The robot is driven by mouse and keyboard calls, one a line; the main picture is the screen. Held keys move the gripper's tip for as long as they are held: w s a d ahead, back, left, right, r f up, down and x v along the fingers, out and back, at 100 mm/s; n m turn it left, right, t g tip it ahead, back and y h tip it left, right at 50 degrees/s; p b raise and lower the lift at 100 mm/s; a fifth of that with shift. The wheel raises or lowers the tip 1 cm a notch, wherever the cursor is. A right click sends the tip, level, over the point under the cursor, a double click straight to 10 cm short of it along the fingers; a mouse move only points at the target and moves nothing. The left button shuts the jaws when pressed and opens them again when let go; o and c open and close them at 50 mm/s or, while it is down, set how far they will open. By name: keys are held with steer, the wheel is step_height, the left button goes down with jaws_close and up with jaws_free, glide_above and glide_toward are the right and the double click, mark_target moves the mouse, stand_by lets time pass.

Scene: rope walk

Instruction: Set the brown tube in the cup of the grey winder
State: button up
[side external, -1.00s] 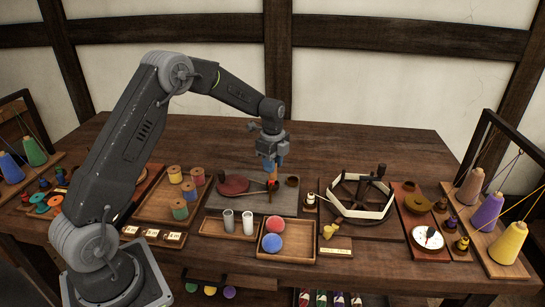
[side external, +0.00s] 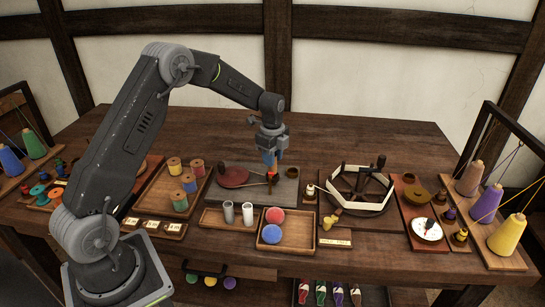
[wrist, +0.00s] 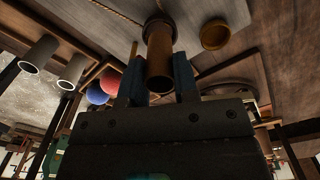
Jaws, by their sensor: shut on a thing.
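The brown tube (wrist: 159,48) is between the fingers of my gripper (wrist: 158,85) in the wrist view, its open near end facing the camera. My gripper (side external: 270,160) is shut on it above the grey winder (side external: 228,192), which has a dark red wheel (side external: 233,178). The tube's far end meets a dark ring (wrist: 157,18), where a cord from the wheel side ends. I cannot tell whether the tube is inside that ring or just over it. A round brown cup (side external: 291,172) stands to the right on the winder board; it also shows in the wrist view (wrist: 214,35).
A spool tray (side external: 152,203) stands left, a white-banded reel (side external: 345,175) right. The table behind is clear.

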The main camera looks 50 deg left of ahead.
steer(key=shift+f, duration=0.1)
stand_by(0.3)
steer(key=shift+f, duration=0.85)
steer(key=shift+f, duration=0.1)
steer(key=o, duration=1.2)
steer(key=shift+r, duration=4.05)
